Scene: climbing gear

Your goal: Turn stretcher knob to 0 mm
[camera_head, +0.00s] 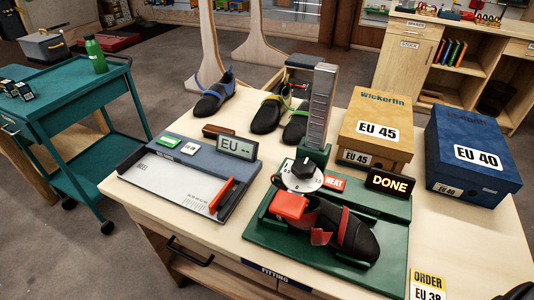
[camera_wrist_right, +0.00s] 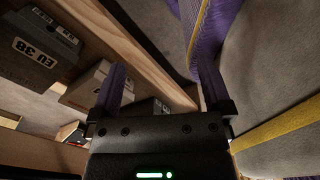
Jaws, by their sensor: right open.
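The stretcher (camera_head: 265,232) is a green base on the table, holding a dark climbing shoe (camera_head: 356,238) with red straps, beside a red block (camera_head: 290,205). Its black knob (camera_head: 303,168) sits on a white round dial (camera_head: 304,183); the dial figures are too small to read surely. A sign reading DONE (camera_head: 391,183) and a red HEAT label (camera_head: 333,183) are beside the dial. My right gripper (camera_wrist_right: 162,68) is open and empty in the wrist view, away from the knob. My left gripper is not in view.
A measuring board (camera_head: 180,185) with an EU display (camera_head: 237,146) lies left of the stretcher. A grey upright column (camera_head: 319,105) stands behind it. Orange (camera_head: 375,125) and blue (camera_head: 473,150) shoe boxes stand right. In the wrist view, an EU 38 box (camera_wrist_right: 40,45) sits on a shelf.

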